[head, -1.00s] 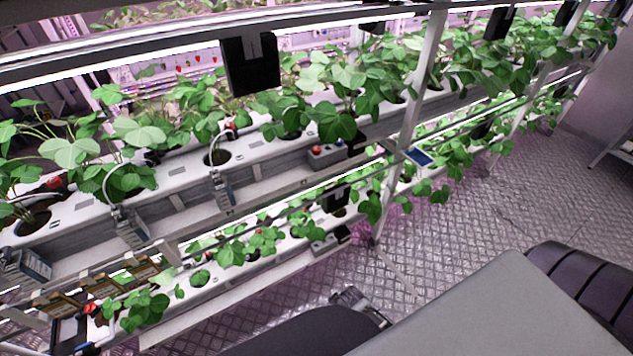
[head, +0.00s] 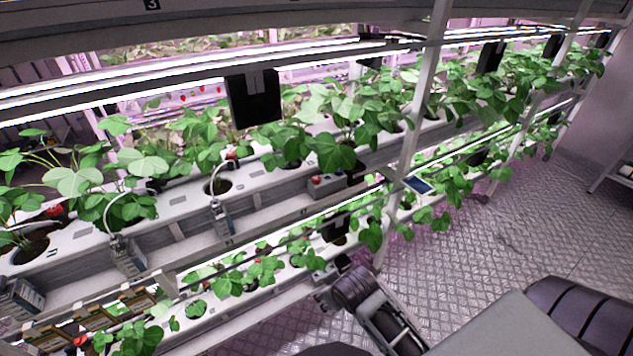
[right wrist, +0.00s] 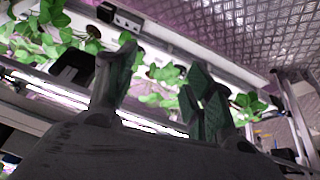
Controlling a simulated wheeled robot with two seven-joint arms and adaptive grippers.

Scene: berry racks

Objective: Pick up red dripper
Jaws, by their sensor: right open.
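Small red parts show among the plants in the head view. One (head: 231,155) is beside a planting hole in the upper white trough, one (head: 53,211) is at the far left, and one (head: 80,341) is low at the left. I cannot tell which of these is the red dripper. My right gripper (head: 332,284) is at the front edge of the lower trough, well away from them. In the right wrist view its fingers (right wrist: 158,78) are apart with nothing between them. My left gripper is not in view.
The upper trough (head: 180,200) and lower trough (head: 215,312) hold leafy plants. A grey box with a red button (head: 320,187) sits on the upper trough's front. A white post (head: 405,150) stands right of my gripper. The metal floor (head: 480,240) is clear at right.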

